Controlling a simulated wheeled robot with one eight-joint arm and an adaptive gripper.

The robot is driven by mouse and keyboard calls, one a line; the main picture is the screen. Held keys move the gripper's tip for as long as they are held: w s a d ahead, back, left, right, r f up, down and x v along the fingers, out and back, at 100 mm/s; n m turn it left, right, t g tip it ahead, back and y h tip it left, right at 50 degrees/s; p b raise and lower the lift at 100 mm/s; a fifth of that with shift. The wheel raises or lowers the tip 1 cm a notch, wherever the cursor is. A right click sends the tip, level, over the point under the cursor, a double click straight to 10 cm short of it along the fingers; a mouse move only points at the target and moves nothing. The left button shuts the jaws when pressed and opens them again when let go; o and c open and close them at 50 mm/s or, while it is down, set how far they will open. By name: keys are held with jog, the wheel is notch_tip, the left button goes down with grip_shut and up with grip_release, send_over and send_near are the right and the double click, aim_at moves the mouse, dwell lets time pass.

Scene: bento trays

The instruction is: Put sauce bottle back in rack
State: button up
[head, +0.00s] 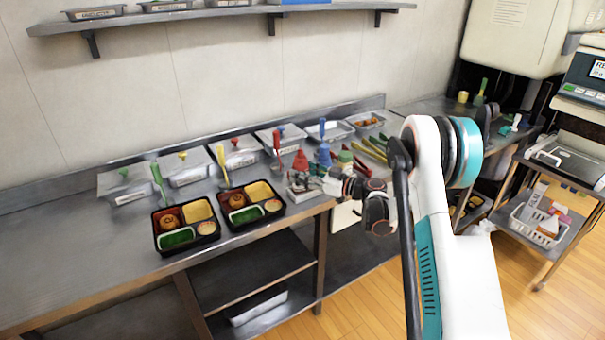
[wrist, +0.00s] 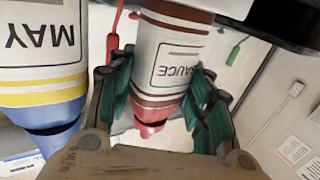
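The sauce bottle (wrist: 172,55) has a white label reading SAUCE, red-brown bands and a red tip. It stands between the teal-padded fingers of my gripper (wrist: 165,103), which appear to press on it from both sides. In the head view the bottle's red top (head: 300,160) shows at the table's right part, with my gripper (head: 306,184) at its body. A mayo bottle (wrist: 40,50) with a yellow band and blue top is just left of it in the wrist view. Its blue top (head: 324,154) also shows in the head view. The rack cannot be made out clearly.
Two filled bento trays (head: 160,245) (head: 226,227) sit left of my gripper. Several food containers with utensils line the back, including a lidded one (head: 130,195). The left front tabletop is clear.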

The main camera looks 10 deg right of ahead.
jog(key=shift+f, duration=0.25)
jog(key=shift+f+b, duration=0.35)
jog(key=shift+b, duration=0.1)
jog(key=shift+f, duration=0.25)
jog(key=o, duration=0.7)
jog(key=v, duration=1.2)
